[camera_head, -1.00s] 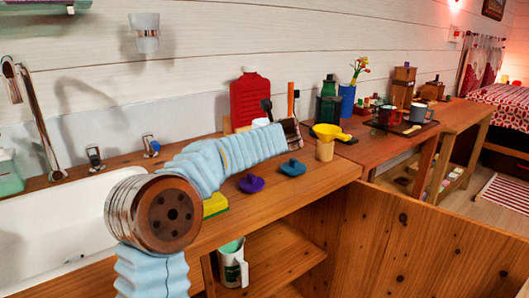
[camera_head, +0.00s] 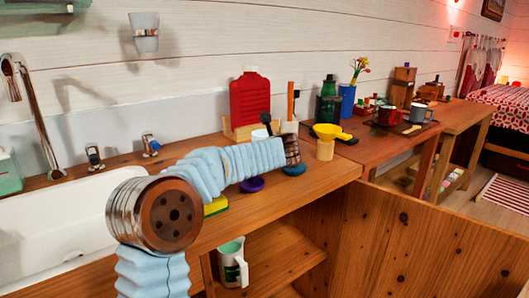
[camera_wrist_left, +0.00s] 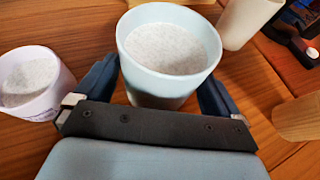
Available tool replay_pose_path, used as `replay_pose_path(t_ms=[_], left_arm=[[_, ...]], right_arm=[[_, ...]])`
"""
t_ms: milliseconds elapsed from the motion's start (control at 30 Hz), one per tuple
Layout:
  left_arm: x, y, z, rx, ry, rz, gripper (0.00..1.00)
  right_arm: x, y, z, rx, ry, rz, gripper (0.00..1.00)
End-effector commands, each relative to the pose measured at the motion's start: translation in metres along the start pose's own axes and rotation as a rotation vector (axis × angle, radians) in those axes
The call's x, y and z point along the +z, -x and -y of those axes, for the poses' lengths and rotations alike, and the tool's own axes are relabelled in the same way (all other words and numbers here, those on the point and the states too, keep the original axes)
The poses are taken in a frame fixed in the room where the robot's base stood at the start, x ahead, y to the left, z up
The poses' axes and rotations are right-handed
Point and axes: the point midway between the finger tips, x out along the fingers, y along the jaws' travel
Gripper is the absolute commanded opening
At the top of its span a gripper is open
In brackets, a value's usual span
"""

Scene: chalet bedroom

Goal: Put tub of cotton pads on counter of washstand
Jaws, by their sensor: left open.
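In the left wrist view, a pale blue tub (camera_wrist_left: 160,93) with a white speckled filling stands between the fingers of my left gripper (camera_wrist_left: 158,82). The jaws are open, one finger on each side. A second, whitish tub (camera_wrist_left: 32,85) with similar white contents stands just left of the gripper. I cannot tell from the pictures which holds cotton pads. In the head view a white tub (camera_head: 259,135) shows partly behind my left wrist, which hides most of the gripper. The washstand's wooden counter (camera_head: 325,176) runs below. My right gripper is not in view.
A purple lid (camera_head: 251,185) and sponge (camera_head: 215,206) lie in front. A basin (camera_head: 60,235) is left.

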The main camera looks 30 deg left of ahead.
Motion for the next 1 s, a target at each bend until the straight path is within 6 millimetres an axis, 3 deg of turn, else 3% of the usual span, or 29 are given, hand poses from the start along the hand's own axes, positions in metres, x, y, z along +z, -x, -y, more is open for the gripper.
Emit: replay_pose_path(t_ms=[167, 500, 700, 1000], left_arm=[[0.002, 0.007, 0.001, -0.002, 0.000, 0.001, 0.97], [0.002, 0.080, 0.001, -0.004, 0.002, 0.002, 0.97], [0.002, 0.112, 0.001, -0.001, 0.001, 0.001, 0.97], [0.002, 0.121, 0.000, 0.001, 0.000, 0.000, 0.97]], right_arm=[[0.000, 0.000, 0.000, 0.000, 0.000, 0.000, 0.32], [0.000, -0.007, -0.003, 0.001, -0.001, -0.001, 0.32], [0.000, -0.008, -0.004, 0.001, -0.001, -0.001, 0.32], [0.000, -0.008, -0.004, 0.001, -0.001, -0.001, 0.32]])
